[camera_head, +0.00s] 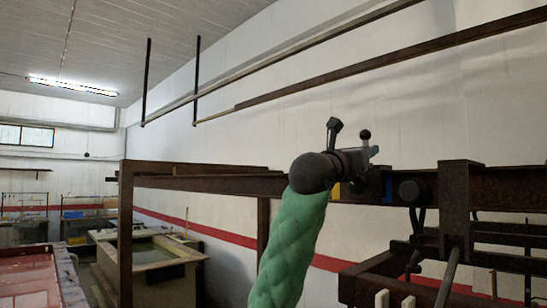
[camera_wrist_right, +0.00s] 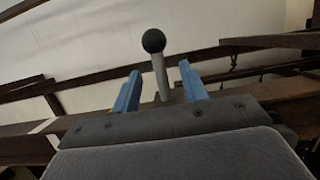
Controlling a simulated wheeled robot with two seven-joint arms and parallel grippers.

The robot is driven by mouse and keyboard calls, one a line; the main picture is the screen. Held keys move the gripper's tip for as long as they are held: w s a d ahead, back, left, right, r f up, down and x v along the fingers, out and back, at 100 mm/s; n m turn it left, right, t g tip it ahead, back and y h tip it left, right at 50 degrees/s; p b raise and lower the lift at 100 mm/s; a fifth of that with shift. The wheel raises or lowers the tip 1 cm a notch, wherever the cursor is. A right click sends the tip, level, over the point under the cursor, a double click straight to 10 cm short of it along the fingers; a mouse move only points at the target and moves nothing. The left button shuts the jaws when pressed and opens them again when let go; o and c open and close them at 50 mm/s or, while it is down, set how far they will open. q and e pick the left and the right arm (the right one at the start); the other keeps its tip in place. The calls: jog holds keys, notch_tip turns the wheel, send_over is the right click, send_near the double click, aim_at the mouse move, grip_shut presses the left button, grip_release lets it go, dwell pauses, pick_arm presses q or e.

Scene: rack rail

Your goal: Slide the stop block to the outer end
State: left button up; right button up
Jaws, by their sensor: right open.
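The stop block's handle is a grey post with a black ball knob (camera_wrist_right: 154,41) in the right wrist view. My right gripper (camera_wrist_right: 162,78) is open, with one blue finger on each side of the post. I cannot tell whether either finger touches it. The block's body is hidden behind the gripper. In the head view the ball knob (camera_head: 365,134) stands up beside my right gripper (camera_head: 369,153), at the brown rail (camera_head: 230,184). My green-covered arm hides part of the rail. My left gripper is not in view.
Blue (camera_head: 388,190) and yellow (camera_head: 335,192) patches show at the rail beside the gripper. A dark upright bracket (camera_head: 455,205) crosses the rail on the right, with a rusty frame below. The rail left of my arm looks clear to the corner post (camera_head: 126,240).

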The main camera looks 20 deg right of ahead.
jog(key=shift+w+d+r, duration=0.2)
jog(key=shift+r, duration=0.2)
jog(key=shift+w+d, duration=0.1)
jog(key=shift+d, duration=0.75)
jog(key=shift+w, duration=0.1)
grip_shut()
